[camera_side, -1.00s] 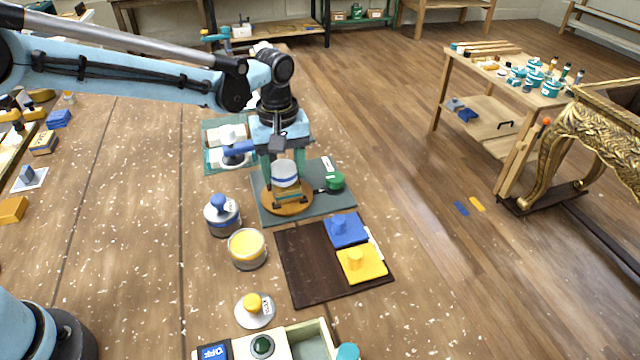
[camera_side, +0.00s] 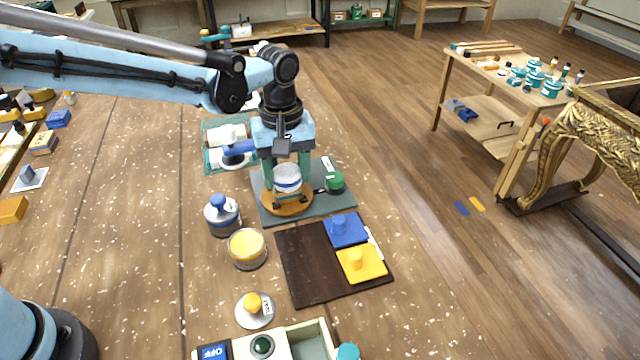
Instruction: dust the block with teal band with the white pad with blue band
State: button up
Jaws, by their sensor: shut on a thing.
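My gripper (camera_side: 289,192) points down and is shut on the white pad with blue band (camera_side: 287,178). The pad is low over a round wooden disc (camera_side: 287,208) on a grey-green mat (camera_side: 325,207). The block with teal band is not clearly visible; a tan block seen on the disc earlier is now mostly hidden behind the pad and fingers. I cannot tell whether the pad touches it.
A green-topped item (camera_side: 335,181) sits close right of the disc. A dark board (camera_side: 300,270) with a blue pad (camera_side: 345,232) and a yellow pad (camera_side: 361,264) lies in front. A blue-knobbed jar (camera_side: 222,214) and a yellow-topped tin (camera_side: 247,248) stand front left.

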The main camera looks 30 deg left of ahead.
jog(key=shift+r, duration=3.15)
jog(key=shift+s, duration=0.1)
